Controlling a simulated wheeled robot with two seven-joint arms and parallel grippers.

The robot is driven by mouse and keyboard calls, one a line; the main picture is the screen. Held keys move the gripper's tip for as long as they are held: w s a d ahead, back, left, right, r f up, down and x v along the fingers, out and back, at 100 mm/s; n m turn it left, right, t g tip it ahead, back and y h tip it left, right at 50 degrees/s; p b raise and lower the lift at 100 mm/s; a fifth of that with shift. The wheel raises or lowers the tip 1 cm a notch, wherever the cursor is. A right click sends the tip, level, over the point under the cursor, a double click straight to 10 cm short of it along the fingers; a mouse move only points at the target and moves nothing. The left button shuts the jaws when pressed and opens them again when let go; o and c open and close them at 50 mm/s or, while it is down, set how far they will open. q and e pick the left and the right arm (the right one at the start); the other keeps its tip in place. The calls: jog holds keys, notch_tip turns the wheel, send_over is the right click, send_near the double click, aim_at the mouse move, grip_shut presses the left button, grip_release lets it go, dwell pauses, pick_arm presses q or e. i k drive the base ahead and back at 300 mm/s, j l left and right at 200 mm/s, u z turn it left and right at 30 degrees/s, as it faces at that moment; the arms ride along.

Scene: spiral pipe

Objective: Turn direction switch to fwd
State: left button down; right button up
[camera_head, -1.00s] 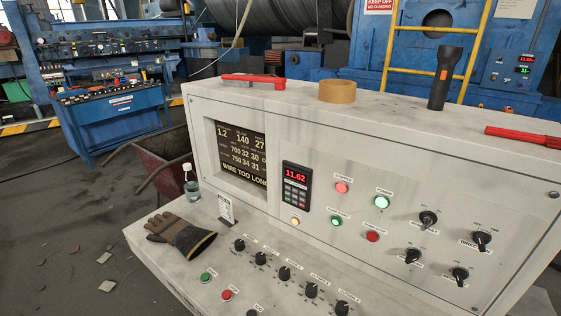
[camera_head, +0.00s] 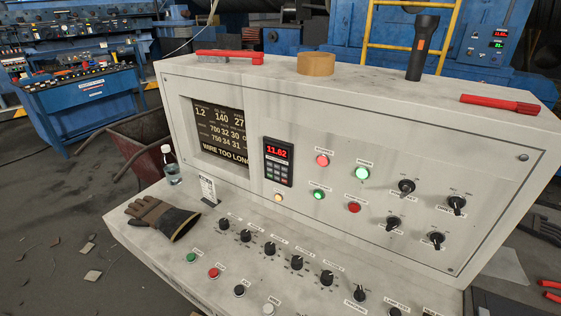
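The control console (camera_head: 330,105) has a group of black rotary switches at the right of its upright panel. The upper right switch (camera_head: 457,204) has a small label by it that seems to read "direction", though it is hardly legible. Its pointer setting and position marks are too small to read. Beside it are the upper left switch (camera_head: 406,187), the lower left switch (camera_head: 393,223) and the lower right switch (camera_head: 436,240). Neither of my grippers is in view, and nothing touches the switches.
On the console top lie a red-handled brush (camera_head: 230,56), a tape roll (camera_head: 316,64), a standing flashlight (camera_head: 422,48) and a red tool (camera_head: 500,104). A glove (camera_head: 160,218) and a bottle (camera_head: 172,168) sit on the lower ledge. The space before the switches is clear.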

aim_at(457, 202)
jog(key=z, duration=1.4)
